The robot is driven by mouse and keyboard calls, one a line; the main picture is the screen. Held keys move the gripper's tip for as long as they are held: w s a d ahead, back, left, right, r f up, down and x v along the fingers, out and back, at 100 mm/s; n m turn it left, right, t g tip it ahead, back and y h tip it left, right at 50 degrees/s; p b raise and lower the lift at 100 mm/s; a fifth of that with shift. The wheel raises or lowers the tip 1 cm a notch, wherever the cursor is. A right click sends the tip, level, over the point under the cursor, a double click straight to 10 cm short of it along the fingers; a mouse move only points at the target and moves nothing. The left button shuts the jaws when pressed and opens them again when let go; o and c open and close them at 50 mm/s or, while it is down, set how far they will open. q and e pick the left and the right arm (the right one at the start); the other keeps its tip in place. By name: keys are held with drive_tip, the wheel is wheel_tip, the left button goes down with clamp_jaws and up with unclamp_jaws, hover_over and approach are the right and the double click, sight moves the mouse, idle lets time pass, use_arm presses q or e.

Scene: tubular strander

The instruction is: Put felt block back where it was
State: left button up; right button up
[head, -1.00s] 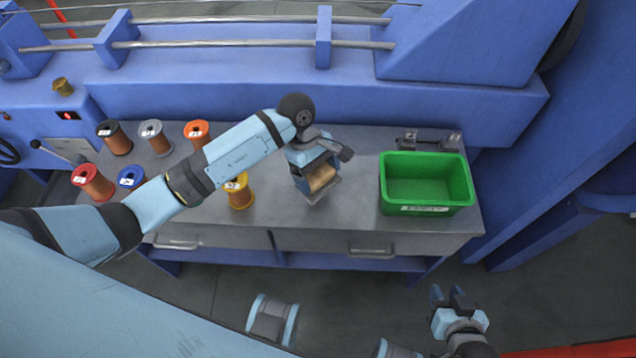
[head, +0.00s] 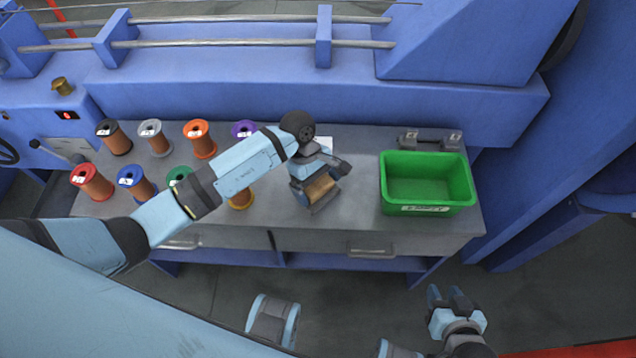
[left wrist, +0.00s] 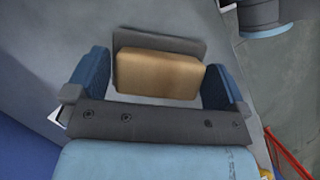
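The felt block (head: 319,187) is a tan block with a dark grey plate against it. My left gripper (head: 316,183) is over the bench and shut on the block. In the left wrist view the block (left wrist: 159,75) fills the space between the blue fingers of my left gripper (left wrist: 157,82), with the grey plate beyond it. I cannot tell whether the plate touches the bench. My right gripper (head: 450,298) is open and empty, low in front of the bench.
A green bin (head: 427,209) stands on the bench at right, with a grey bracket (head: 430,138) behind it. Several wire spools, such as the red one (head: 92,182), stand at left, some partly behind my left arm. Bench (head: 355,180) is clear between gripper and bin.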

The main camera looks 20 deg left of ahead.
use_arm(q)
drive_tip(key=shift+r, duration=0.2)
drive_tip(key=v, duration=1.1)
drive_tip(key=s+d+r+n+t+h, duration=0.35)
drive_tip(key=d+n+h, duration=0.25)
drive_tip(key=n+h, duration=0.2)
drive_tip(key=s+d+r+n+t+h, duration=0.2)
drive_tip(key=s+d+r+n+h, duration=0.15)
drive_tip(key=d+n+h, duration=0.35)
drive_tip(key=s+a+f+m+t+y, duration=0.1)
drive_tip(key=a+f+m+t+y, duration=0.2)
drive_tip(key=m, duration=0.8)
drive_tip(key=s+a+f+m+t+y, duration=0.2)
drive_tip(key=a+f+m+t+y, duration=0.2)
drive_tip(key=m+y, duration=0.3)
drive_tip(key=s+a+f+m+t+y, duration=0.2)
drive_tip(key=a+f+m+t+y, duration=0.2)
drive_tip(key=m, duration=1.2)
drive_tip(key=shift+s+a+f+m+y, duration=0.1)
drive_tip(key=shift+a+f+m+y, duration=0.35)
drive_tip(key=shift+a+f, duration=0.45)
drive_tip(key=s+f+n+g, duration=0.4)
drive_tip(key=s+f+n, duration=0.1)
drive_tip(key=s, duration=0.1)
drive_tip(key=shift+s+a+f+y, duration=0.3)
drive_tip(key=shift+a+f+y, duration=0.05)
